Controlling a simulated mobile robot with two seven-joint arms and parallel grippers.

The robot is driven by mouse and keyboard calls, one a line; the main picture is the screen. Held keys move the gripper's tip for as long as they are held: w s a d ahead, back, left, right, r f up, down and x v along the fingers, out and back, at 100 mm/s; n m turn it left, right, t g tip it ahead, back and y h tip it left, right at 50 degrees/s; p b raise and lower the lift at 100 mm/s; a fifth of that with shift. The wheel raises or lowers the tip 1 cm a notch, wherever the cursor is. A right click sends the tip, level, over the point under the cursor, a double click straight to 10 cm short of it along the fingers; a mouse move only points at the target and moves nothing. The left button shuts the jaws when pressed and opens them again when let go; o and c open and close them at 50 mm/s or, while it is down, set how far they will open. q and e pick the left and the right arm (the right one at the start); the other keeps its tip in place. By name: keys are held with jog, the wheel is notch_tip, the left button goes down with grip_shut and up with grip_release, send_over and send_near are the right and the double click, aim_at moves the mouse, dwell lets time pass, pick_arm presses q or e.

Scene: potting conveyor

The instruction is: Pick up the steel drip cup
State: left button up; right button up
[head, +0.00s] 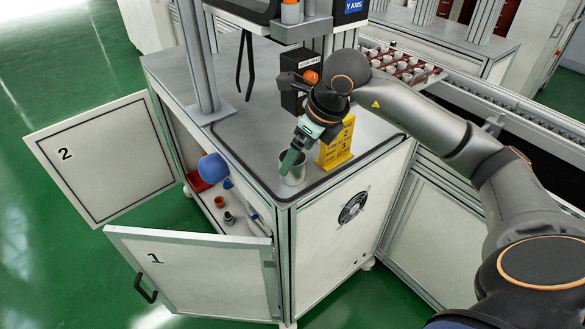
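The steel drip cup (295,177) is a small grey metal cup standing upright on the near corner of the grey cabinet top (262,150). My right arm comes in from the right, and my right gripper (288,163) points down at the cup. A green finger overlaps the cup's rim and hides part of its opening. The second finger is not clearly visible, so I cannot tell whether the fingers are closed on the cup wall or apart. My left gripper is out of view.
A yellow numbered sign block (336,146) stands just right of the cup. Cabinet doors 1 (195,268) and 2 (103,158) hang open at the left, showing shelves with a blue-headed item (213,168). A conveyor with pots (402,66) runs behind. A metal post (200,60) rises at the left.

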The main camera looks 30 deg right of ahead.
aim_at(296, 175)
jog(key=x, duration=0.4)
jog(key=shift+w+d, duration=0.15)
jog(key=c, duration=1.4)
jog(key=shift+r, duration=0.15)
